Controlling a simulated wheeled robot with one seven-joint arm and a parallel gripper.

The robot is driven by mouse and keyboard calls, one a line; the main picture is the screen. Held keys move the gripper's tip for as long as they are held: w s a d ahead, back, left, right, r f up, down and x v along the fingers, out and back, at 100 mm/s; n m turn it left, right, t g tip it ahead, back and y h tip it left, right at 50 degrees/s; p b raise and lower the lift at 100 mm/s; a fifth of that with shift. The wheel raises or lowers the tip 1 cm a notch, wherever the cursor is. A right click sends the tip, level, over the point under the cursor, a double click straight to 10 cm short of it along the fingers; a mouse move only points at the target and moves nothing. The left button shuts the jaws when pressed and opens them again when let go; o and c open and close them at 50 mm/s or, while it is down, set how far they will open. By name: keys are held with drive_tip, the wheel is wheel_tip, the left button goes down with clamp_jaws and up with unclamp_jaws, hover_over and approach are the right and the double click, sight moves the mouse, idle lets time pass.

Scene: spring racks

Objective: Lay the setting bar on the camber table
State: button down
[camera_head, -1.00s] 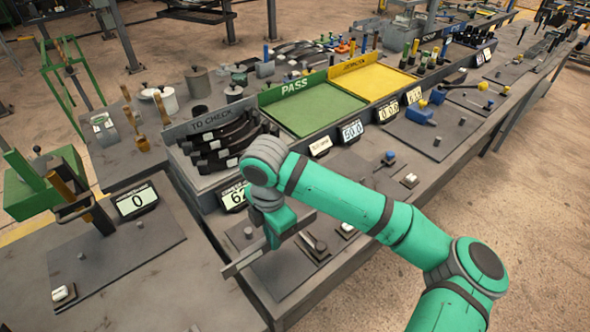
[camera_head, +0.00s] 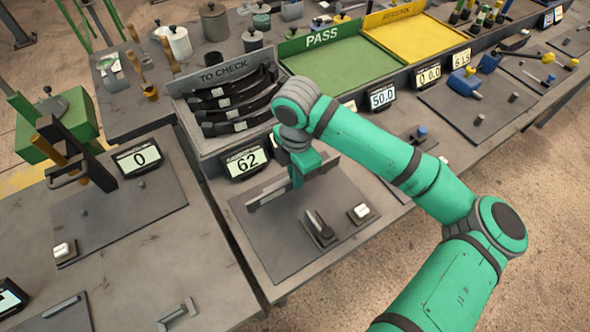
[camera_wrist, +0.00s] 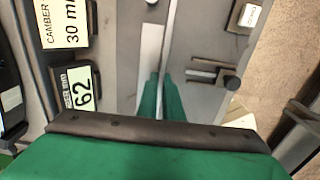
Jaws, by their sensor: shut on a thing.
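The setting bar (camera_head: 262,199) is a long, thin grey bar. My gripper (camera_head: 297,178) is shut on it near its middle, and the bar runs out on both sides of the fingers. The wrist view shows my green fingertips (camera_wrist: 161,88) with the bar (camera_wrist: 168,45) seen nearly edge-on between them. The camber table (camera_head: 275,252) is a dark grey plate on the bench, behind which a display (camera_head: 246,163) reads 62. The bar is over the back part of this plate. I cannot tell whether it touches the plate or hangs above it.
A small black lever block (camera_head: 319,229) and a white-topped button (camera_head: 361,212) sit on the plate's right. The TO CHECK rack (camera_head: 226,76) of dark curved springs stands behind. A green PASS tray (camera_head: 323,58) lies at the back. Another plate with a press (camera_head: 70,130) is at left.

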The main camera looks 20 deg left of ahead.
wheel_tip(320, 180, down, 2)
drive_tip(key=shift+s+f, duration=0.1)
drive_tip(key=shift+f, duration=1.75)
drive_tip(key=shift+w, duration=0.2)
drive_tip(key=shift+w+a, duration=0.4)
drive_tip(key=shift+a, duration=0.2)
idle(1.0)
drive_tip(key=shift+f, duration=0.25)
idle(0.5)
drive_tip(key=c, duration=1.4)
unclamp_jaws()
drive_tip(key=shift+o, duration=0.2)
drive_tip(key=shift+d, duration=0.1)
